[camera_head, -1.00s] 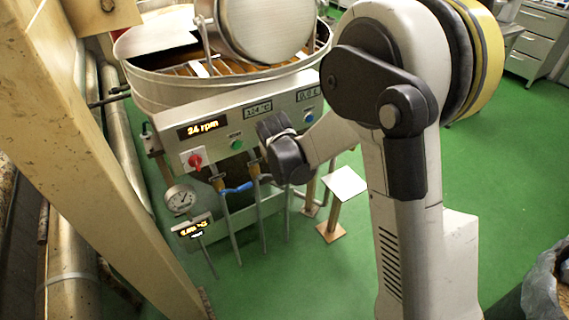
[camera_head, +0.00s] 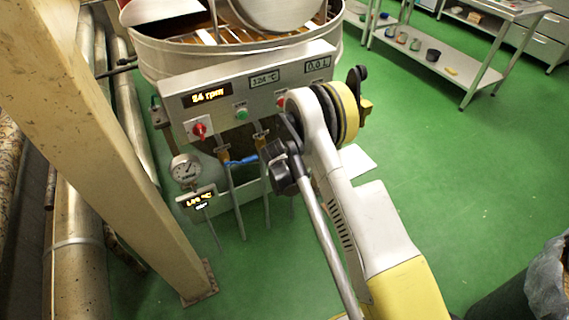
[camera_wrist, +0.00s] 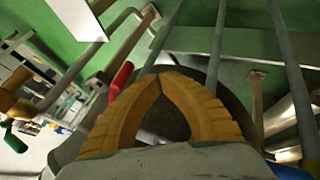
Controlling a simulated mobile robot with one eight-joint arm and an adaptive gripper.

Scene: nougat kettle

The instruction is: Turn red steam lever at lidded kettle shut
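The lidded kettle (camera_head: 160,58) is a wide steel vessel at the top of the head view, with a control panel (camera_head: 215,103) on its front. The red steam lever (camera_wrist: 122,78) shows in the wrist view just left of my gripper's fingertips. In the head view I cannot make it out; my arm covers that area. My gripper (camera_wrist: 161,77) has two yellow curved fingers whose tips appear to meet, with nothing visible held between them. I cannot tell whether a finger touches the red lever. The gripper is hidden in the head view.
A blue lever (camera_head: 242,160) sits on pipes below the panel. A pressure gauge (camera_head: 185,168) and a small display (camera_head: 197,199) are left of it. A beige post (camera_head: 110,150) stands at left. Shelving (camera_head: 430,60) is at upper right; green floor is open at right.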

